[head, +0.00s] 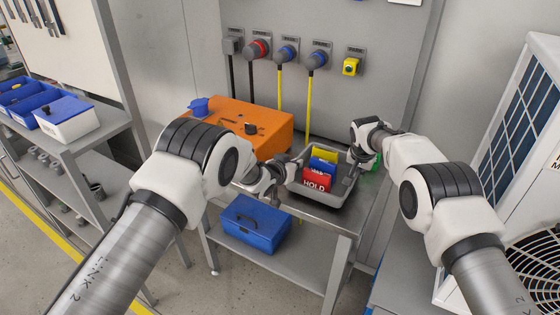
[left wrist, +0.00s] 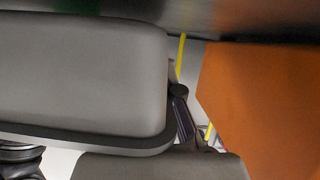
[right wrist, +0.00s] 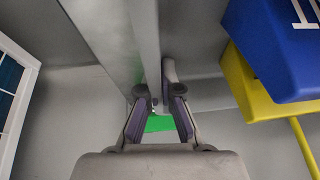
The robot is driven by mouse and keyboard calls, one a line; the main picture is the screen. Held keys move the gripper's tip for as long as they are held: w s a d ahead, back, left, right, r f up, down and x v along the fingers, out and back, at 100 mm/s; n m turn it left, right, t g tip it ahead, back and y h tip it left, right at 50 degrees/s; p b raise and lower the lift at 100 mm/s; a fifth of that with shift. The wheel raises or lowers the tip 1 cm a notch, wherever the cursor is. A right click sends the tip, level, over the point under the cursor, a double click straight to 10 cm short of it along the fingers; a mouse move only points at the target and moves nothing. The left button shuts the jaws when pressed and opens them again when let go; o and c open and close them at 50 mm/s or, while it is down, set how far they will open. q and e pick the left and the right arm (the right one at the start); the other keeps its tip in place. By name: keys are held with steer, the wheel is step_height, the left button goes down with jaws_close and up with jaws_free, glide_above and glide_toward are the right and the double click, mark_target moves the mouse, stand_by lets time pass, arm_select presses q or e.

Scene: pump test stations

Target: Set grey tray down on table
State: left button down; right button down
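The grey tray (head: 323,201) is at the table's right part in the head view, roughly level, holding a red block marked HOLD (head: 316,184), a blue one (head: 322,164) and a yellow one (head: 329,153). My left gripper (head: 291,172) is at its left wall. In the left wrist view the tray (left wrist: 80,75) hides one finger; the other lies against its edge. My right gripper (right wrist: 154,82) has its fingers on either side of the tray's right wall (right wrist: 147,45), closed on it. I cannot tell whether the tray's underside touches the table.
An orange unit (head: 245,128) stands left of the tray on the table (head: 345,222). A blue case (head: 255,222) is on the lower shelf. A green patch (right wrist: 160,124) shows beyond my right fingers. Yellow cables (head: 309,105) hang behind.

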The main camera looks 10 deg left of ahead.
arm_select(q)
steer(key=shift+f+b, duration=0.4)
steer(key=shift+f, duration=0.35)
arm_select(e)
steer(key=shift+f, duration=0.8)
arm_select(q)
steer(key=c, duration=1.3)
jaws_free()
steer(key=shift+r, duration=0.1)
arm_select(e)
steer(key=c, duration=1.3)
jaws_free()
steer(key=shift+r, duration=0.1)
arm_select(q)
steer(key=shift+s, duration=0.1)
steer(key=v, duration=1.2)
arm_select(e)
steer(key=shift+s+r, duration=0.1)
steer(key=shift+r, duration=0.05)
steer(key=v, duration=1.1)
steer(key=shift+s+a+r, duration=0.1)
steer(key=shift+r, duration=0.3)
